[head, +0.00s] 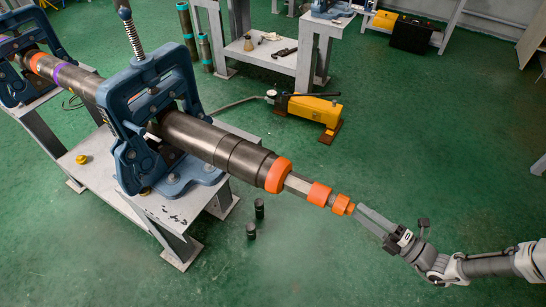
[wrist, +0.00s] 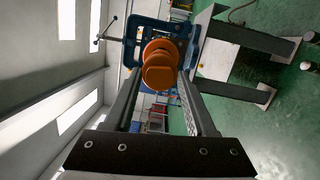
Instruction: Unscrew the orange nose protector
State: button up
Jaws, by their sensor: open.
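The orange nose protector (head: 342,205) is at the near end of a long dark pipe tool (head: 215,145). Behind it on the same axis are another orange piece (head: 320,193), a grey shaft and a wider orange ring (head: 278,175). In the wrist view the orange parts (wrist: 160,72) overlap, centred ahead between my fingers. My gripper (head: 361,211) is open, its fingers pointing along the pipe axis, tips close to the protector's end. I cannot tell whether they touch or reach around it. Nothing is seen held.
A blue pipe vise (head: 150,115) on a grey bench (head: 115,185) holds the pipe, with another blue vise (head: 20,55) farther left. Two small dark cylinders (head: 251,231) stand on the green floor. A yellow pump (head: 312,108) lies beyond. The floor at right is mostly clear.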

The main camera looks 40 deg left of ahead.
jog(key=m+h+p, duration=0.1)
jog(key=m, duration=0.4)
jog(key=m+g+h+p, duration=0.1)
jog(key=m+p, duration=0.1)
jog(key=m, duration=0.2)
jog(key=m+p, duration=0.1)
jog(key=m, duration=0.4)
jog(key=shift+s+m+g+h, duration=0.1)
jog(key=shift+m+g+h, duration=0.2)
jog(key=shift+h, duration=0.1)
jog(key=shift+x, duration=1.05)
jog(key=shift+s+r, duration=0.1)
jog(key=shift+r, duration=0.2)
